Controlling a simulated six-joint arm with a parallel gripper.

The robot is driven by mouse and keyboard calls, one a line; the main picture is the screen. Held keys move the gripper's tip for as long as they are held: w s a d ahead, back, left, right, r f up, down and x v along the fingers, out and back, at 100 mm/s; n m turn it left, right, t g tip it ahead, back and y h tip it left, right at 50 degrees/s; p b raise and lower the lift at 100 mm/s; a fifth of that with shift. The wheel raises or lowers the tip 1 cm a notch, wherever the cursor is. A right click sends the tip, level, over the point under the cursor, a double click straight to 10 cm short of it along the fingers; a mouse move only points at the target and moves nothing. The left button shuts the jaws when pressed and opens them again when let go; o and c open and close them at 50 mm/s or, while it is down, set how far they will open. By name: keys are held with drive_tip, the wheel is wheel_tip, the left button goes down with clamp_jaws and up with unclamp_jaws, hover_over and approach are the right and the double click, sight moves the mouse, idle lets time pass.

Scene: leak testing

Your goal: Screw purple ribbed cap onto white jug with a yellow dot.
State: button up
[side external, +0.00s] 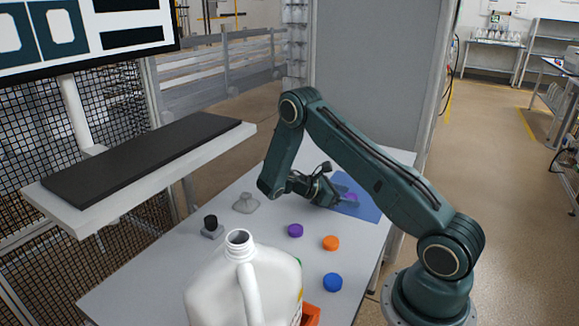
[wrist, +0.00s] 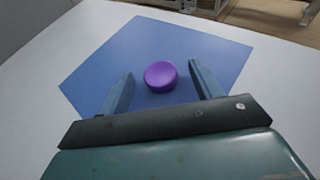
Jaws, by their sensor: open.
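A purple cap (wrist: 160,76) lies on the blue mat (wrist: 133,42). In the wrist view it sits between the two fingers of my gripper (wrist: 162,82), with gaps on both sides. A second purple cap (side external: 295,230) lies on the table nearer the jug. I cannot tell which purple cap is ribbed. The white jug (side external: 225,290) stands upright at the front with its neck open. A yellow patch shows at its right edge, partly cut off.
An orange cap (side external: 331,243) and a blue cap (side external: 333,282) lie on the table (side external: 170,270). A green item and an orange item (side external: 311,315) are partly hidden behind the jug. A grey funnel-shaped piece (side external: 246,203) and a black-topped piece (side external: 211,226) stand left.

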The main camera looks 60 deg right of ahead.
idle(0.3)
drive_tip(key=c, duration=1.1)
drive_tip(key=shift+r, duration=5)
drive_tip(key=shift+w, duration=0.1)
